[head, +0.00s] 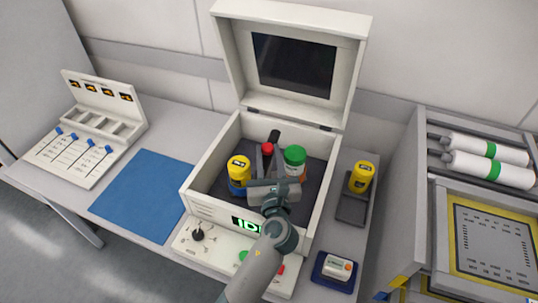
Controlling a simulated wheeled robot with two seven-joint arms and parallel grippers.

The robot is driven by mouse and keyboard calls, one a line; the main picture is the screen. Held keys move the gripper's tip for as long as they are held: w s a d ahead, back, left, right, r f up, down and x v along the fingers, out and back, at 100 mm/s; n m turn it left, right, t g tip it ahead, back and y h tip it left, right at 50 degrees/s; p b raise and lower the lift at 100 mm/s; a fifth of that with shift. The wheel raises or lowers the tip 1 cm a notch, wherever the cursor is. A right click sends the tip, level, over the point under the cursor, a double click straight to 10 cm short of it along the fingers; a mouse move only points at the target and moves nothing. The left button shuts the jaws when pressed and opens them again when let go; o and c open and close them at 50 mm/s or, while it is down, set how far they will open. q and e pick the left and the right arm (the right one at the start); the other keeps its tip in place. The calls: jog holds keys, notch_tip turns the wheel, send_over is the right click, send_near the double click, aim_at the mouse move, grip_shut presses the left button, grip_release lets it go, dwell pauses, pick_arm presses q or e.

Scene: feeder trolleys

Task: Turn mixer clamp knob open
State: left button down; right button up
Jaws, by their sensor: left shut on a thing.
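The mixer (186,205) is a white box with its lid (220,50) standing open, with a dark window in the lid. Inside it are a yellow-lidded jar (239,166) at the left and a green-capped jar (295,156) at the right. Between them is a red knob (267,149), with a black bar just behind it. My left gripper (268,163) reaches in over the front wall and is shut on the red knob, which is partly hidden by the fingers. How far the knob is turned I cannot tell. My right gripper is out of view.
A control panel (205,248) with a black lever fronts the mixer. At the right, a yellow-lidded jar (361,176) stands on a dark tray (350,212), with a blue holder (319,276) nearer. A blue mat (140,195) lies clear at the left.

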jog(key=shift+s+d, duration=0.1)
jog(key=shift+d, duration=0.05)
pick_arm(q)
jog(key=c, duration=1.3)
grip_release()
jog(key=shift+c, duration=0.2)
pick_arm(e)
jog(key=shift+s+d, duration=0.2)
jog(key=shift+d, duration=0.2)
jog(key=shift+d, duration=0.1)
pick_arm(q)
jog(key=shift+s, duration=0.15)
